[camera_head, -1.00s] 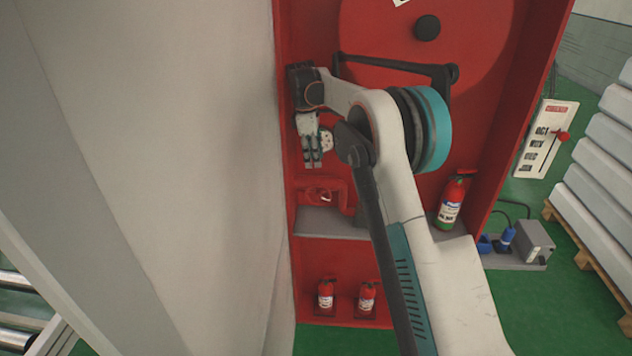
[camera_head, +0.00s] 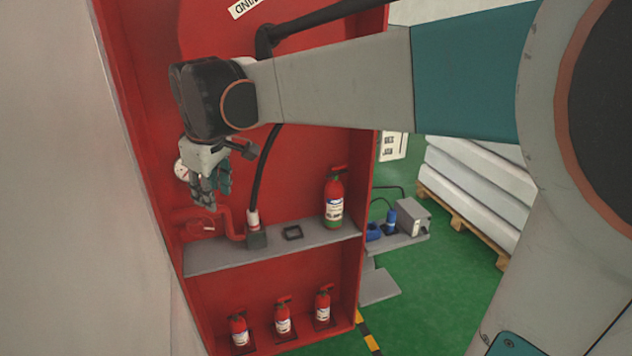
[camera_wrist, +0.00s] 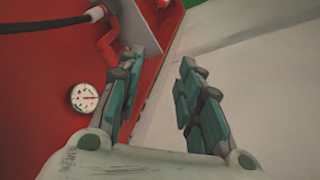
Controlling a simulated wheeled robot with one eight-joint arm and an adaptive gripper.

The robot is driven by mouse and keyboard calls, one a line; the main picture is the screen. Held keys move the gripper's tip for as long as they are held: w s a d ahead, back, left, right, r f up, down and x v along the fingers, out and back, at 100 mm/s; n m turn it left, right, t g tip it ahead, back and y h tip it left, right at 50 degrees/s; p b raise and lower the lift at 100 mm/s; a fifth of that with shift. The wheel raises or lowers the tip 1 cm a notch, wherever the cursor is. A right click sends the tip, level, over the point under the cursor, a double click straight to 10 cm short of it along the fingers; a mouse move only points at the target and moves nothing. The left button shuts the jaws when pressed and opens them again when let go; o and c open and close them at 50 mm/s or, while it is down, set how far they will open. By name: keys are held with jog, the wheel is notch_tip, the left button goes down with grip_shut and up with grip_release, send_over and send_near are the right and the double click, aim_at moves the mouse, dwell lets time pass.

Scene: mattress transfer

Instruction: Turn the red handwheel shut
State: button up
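The red handwheel (camera_head: 198,227) is small and sits on a red pipe low on the left inside the red cabinet, just above the grey shelf. It is hard to make out against the red wall. My gripper (camera_head: 212,197) hangs a little above the handwheel, fingers pointing down, apart from it as far as I can tell. In the wrist view my gripper (camera_wrist: 155,75) is open, with nothing between its two fingers. The red pipe (camera_wrist: 107,45) shows beyond the left finger there. I cannot pick out the handwheel surely in that view.
A round white gauge (camera_wrist: 84,97) is on the cabinet wall beside the fingers. A black hose (camera_head: 263,175) drops to the grey shelf (camera_head: 215,260), where a fire extinguisher (camera_head: 334,200) stands. A pale wall (camera_head: 60,200) lies close on the left. Several extinguishers stand below.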

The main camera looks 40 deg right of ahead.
jog(key=s+f+m+t+b, duration=0.2)
jog(key=s+f+m, duration=0.25)
jog(key=s, duration=0.95)
jog(key=w+r+n+g+p, duration=0.15)
jog(key=w+r+n, duration=0.25)
jog(key=w, duration=0.7)
jog(key=n+g+p, duration=0.4)
jog(key=n+p, duration=0.1)
jog(key=n, duration=0.3)
send_over(203, 237)
notch_tip(203, 237, down, 11)
jog(key=shift+w+f+n, duration=0.35)
jog(key=shift+w+f, duration=0.1)
jog(key=shift+f, duration=0.15)
notch_tip(203, 237, down, 14)
jog(key=b, duration=0.2)
jog(key=shift+r+b, duration=0.15)
jog(key=shift+b, duration=0.2)
